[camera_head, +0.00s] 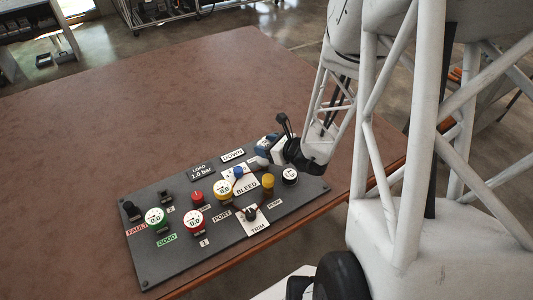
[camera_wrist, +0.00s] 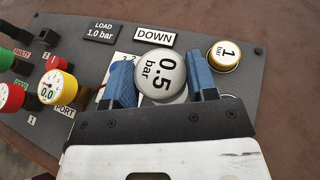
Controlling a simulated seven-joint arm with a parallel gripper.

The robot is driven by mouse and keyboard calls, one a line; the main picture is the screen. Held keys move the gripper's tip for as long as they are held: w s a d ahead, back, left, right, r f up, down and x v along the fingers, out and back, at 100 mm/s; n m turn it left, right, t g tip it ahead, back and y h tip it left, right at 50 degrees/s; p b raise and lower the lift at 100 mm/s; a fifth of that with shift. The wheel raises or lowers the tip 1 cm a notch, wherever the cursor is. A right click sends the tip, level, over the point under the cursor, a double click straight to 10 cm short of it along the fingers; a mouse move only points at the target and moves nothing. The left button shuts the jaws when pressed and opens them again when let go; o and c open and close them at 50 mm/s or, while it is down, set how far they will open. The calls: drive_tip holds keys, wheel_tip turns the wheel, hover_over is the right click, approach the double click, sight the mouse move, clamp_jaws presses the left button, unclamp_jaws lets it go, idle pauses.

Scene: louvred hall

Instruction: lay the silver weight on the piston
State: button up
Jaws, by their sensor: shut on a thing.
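The silver weight (camera_wrist: 160,75), a round disc marked "0.5 bar", sits between the two blue fingers of my gripper (camera_wrist: 162,82) in the wrist view. The fingers are shut on its sides. In the head view my gripper (camera_head: 262,156) is over the back right part of the grey panel (camera_head: 165,262), just right of the "DOWN" sign (camera_head: 232,155). The weight is hard to make out there. I cannot make out the piston; my gripper and the weight cover part of the panel. I cannot tell whether the weight touches anything below.
A brass-rimmed "1 bar" weight (camera_wrist: 228,54) stands right of my gripper. The "LOAD 1.0 bar" sign (camera_wrist: 102,32) is at the left. A yellow gauge (camera_head: 223,188), a blue knob (camera_head: 238,172) and a trim knob (camera_head: 251,213) crowd the panel. The brown table (camera_head: 150,100) behind is clear.

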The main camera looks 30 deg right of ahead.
drive_tip(key=shift+f, duration=0.1)
drive_tip(key=shift+f, duration=1.75)
drive_tip(key=shift+f, duration=0.1)
drive_tip(key=o, duration=1)
drive_tip(key=shift+v, duration=6.05)
drive_tip(key=shift+d, duration=0.1)
drive_tip(key=shift+w, duration=0.1)
